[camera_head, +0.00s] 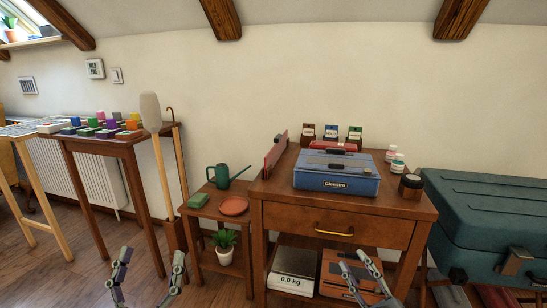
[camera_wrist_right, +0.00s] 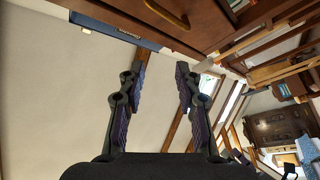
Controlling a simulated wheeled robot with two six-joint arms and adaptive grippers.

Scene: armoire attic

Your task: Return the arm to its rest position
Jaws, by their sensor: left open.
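My left gripper (camera_head: 151,256) is at the bottom of the head view, in front of the small side table. Its two fingers are spread wide with nothing between them. My right gripper (camera_head: 354,259) is at the bottom, right of centre, in front of the desk's lower shelf. The right wrist view shows its fingers (camera_wrist_right: 160,68) apart and empty. Both grippers point up in the head view and appear to touch nothing. Most of both arms is out of view.
A wooden desk (camera_head: 335,212) bears a blue case (camera_head: 336,183) and small jars. A side table (camera_head: 208,212) holds a green watering can (camera_head: 222,176). A teal trunk (camera_head: 480,220) stands at right. A scale (camera_head: 292,282) sits under the desk. Floor shows at lower left.

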